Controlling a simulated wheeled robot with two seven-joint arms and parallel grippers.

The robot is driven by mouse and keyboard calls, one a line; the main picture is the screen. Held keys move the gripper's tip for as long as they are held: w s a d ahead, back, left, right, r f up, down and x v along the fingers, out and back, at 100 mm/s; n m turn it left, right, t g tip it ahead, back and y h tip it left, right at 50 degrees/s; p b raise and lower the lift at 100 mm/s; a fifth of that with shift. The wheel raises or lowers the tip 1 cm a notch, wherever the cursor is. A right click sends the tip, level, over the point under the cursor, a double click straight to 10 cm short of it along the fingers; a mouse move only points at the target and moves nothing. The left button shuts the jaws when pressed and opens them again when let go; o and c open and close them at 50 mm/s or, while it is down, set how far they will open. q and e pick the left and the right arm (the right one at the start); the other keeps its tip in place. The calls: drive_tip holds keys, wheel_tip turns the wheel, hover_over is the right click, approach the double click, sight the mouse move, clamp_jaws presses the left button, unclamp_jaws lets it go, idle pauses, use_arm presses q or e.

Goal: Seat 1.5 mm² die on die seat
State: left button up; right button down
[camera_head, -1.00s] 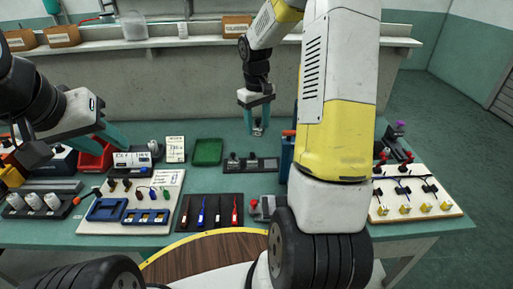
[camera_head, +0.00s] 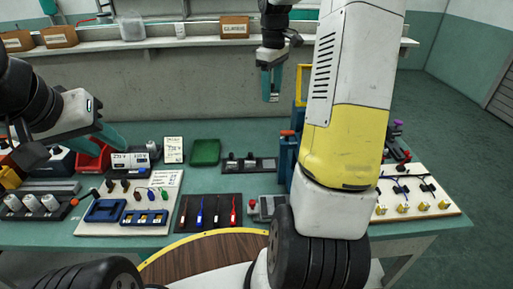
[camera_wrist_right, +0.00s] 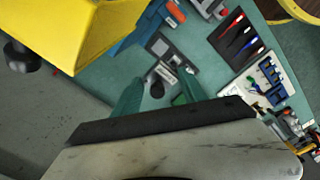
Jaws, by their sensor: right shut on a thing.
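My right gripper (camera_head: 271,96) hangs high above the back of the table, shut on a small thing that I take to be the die. The held thing is mostly hidden between the fingers and its size marking cannot be read. The right wrist view shows the gripper's two teal fingers (camera_wrist_right: 158,98) with a dark round part between them. A dark rack (camera_head: 249,165) with small upright black pieces stands below on the table. The blue press (camera_head: 287,158) stands right of it; its die seat is hidden by my right arm. My left gripper (camera_head: 108,135) is over the left side, its opening unclear.
A green tray (camera_head: 206,152) lies left of the rack. A black mat (camera_head: 208,212) with several coloured tools and a white board (camera_head: 150,226) with blue holders lie in front. A connector board (camera_head: 418,208) is at right. A yellow frame (camera_head: 301,85) rises behind the press.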

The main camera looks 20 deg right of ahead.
wheel_tip(320, 180, down, 26)
drive_tip(key=shift+f, duration=0.25)
drive_tip(key=shift+f, duration=0.15)
drive_tip(key=c, duration=0.6)
unclamp_jaws()
drive_tip(key=shift+f, duration=0.1)
wheel_tip(320, 180, up, 9)
drive_tip(key=a, duration=0.1)
wheel_tip(320, 180, up, 12)
drive_tip(key=m+t, duration=0.2)
hover_over(269, 164)
drive_tip(key=s+a, duration=0.5)
drive_tip(key=s+a+r+m+t, duration=0.1)
drive_tip(key=s+a+r, duration=0.1)
drive_tip(key=s+r, duration=0.2)
drive_tip(key=s+a+r+m+t+y, duration=0.1)
drive_tip(key=s+a+r+m, duration=0.1)
drive_tip(key=s, duration=0.6)
drive_tip(key=s+a+r+m+t+y, duration=0.1)
drive_tip(key=s+a+r+m+t, duration=0.1)
drive_tip(key=s+a+r, duration=0.2)
drive_tip(key=shift+s+r, duration=0.4)
drive_tip(key=shift+s, duration=0.3)
drive_tip(key=shift+s+r, duration=0.4)
drive_tip(key=shift+s, duration=0.25)
